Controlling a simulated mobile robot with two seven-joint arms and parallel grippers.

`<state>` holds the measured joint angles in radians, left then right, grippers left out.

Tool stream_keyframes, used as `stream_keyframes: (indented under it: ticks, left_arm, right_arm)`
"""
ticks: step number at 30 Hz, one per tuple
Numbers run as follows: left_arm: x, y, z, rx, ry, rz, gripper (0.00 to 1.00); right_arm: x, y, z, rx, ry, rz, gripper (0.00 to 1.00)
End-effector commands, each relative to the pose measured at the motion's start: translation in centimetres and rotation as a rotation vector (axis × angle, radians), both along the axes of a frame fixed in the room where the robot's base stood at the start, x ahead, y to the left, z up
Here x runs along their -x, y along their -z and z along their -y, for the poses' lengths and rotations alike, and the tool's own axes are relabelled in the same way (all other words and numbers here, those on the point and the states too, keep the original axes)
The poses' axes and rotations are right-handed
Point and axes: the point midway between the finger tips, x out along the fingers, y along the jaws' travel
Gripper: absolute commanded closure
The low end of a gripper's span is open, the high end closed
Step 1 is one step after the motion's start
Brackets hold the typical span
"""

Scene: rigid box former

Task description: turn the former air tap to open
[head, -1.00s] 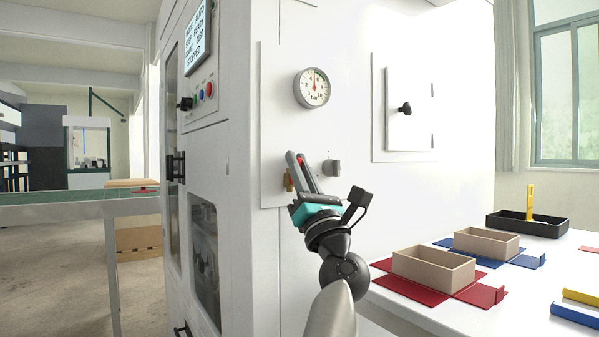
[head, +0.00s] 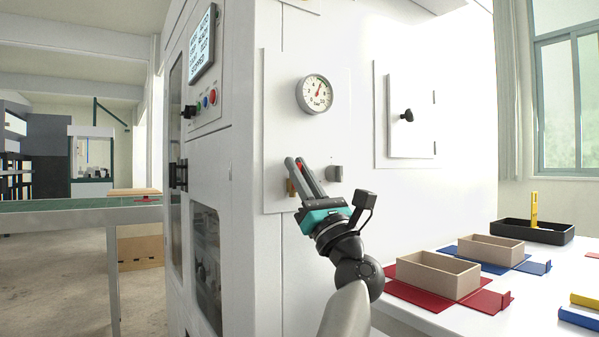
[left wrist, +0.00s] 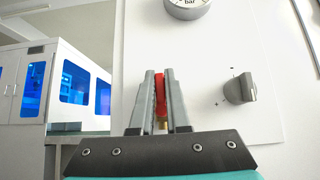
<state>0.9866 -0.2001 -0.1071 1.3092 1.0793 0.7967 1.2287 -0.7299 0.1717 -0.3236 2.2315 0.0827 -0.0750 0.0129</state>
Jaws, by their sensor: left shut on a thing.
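The air tap has a red lever (left wrist: 160,92), seen upright between my fingers in the left wrist view, and a brass body (head: 290,187) on the white panel. A bit of red also shows between the fingers in the head view. My left gripper (head: 296,160) is shut on the red lever, its fingers leaning up and to the left. In the left wrist view the fingers (left wrist: 160,74) stand on both sides of the lever and hide most of the tap. My right gripper is not in view.
A round pressure gauge (head: 315,94) sits above the tap, its needle pointing up and right. A grey knob (head: 334,173) is just right of the fingers. A white table (head: 505,318) with box trays (head: 438,276) stands at right.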

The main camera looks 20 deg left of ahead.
Motion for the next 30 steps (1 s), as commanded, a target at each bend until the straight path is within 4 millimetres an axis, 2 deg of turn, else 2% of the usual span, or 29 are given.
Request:
stream_keyframes:
  ticks: [10, 11, 19, 30]
  left_arm:
    - [0.0, 0.1, -0.03, 0.005, 0.001, 0.002, 1.0]
    - [0.0, 0.1, -0.03, 0.005, 0.001, 0.002, 0.85]
    - [0.01, 0.05, -0.02, 0.003, 0.001, 0.001, 0.56]
    - [0.11, 0.52, 0.07, 0.002, -0.001, 0.001, 0.56]
  right_arm:
    - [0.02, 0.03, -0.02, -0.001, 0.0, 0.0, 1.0]
    - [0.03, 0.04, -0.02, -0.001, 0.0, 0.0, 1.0]
    - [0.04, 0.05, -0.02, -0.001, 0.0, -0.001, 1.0]
    - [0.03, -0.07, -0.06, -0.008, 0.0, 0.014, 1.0]
